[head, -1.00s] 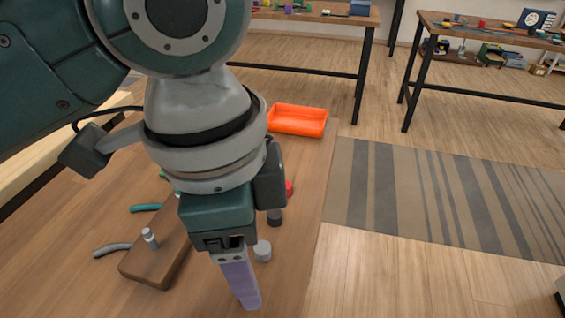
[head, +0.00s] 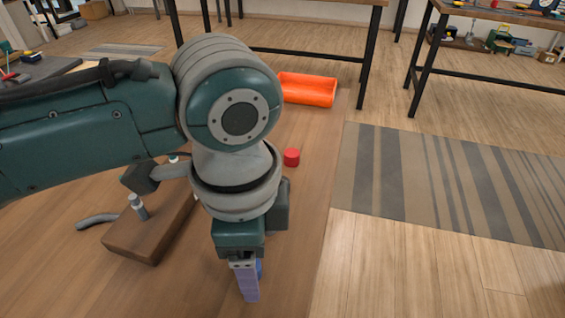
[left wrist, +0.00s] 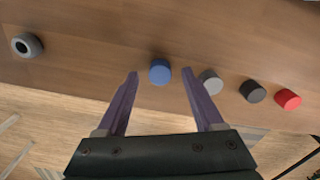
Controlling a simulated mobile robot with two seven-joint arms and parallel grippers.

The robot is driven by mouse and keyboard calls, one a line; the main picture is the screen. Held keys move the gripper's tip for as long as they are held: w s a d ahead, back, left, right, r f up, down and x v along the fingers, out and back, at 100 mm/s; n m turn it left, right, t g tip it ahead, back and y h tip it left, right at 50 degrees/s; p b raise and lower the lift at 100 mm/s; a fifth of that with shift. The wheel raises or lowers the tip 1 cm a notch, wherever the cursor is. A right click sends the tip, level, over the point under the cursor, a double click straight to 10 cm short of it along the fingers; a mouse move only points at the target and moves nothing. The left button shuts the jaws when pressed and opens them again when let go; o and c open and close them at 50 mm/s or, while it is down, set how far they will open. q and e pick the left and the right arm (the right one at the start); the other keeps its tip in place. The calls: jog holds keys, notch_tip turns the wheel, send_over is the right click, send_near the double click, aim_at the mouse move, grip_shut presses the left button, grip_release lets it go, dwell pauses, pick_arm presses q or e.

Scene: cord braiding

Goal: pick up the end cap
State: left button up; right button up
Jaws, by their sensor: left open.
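Several short round caps lie in a row on the wooden table. In the left wrist view they are a blue cap (left wrist: 160,71), a grey cap (left wrist: 211,82), a black cap (left wrist: 253,91) and a red cap (left wrist: 288,100). A hollow grey ring-like piece (left wrist: 26,45) lies apart at the left. My left gripper (left wrist: 160,76) is open and empty, its purple fingers either side of the blue cap in that view; contact cannot be told. In the head view my left gripper (head: 250,297) partly hides the blue cap (head: 260,268); the red cap (head: 291,157) stands clear. My right gripper is not in view.
A wooden block (head: 140,240) with an upright grey peg (head: 138,206) stands left of my gripper, near a grey cord (head: 96,220). An orange tray (head: 308,90) sits at the table's far end. The table's right edge is close by.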

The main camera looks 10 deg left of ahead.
pick_arm(q)
jog(key=shift+f, duration=0.1)
jog(key=shift+c, duration=0.3)
grip_shut()
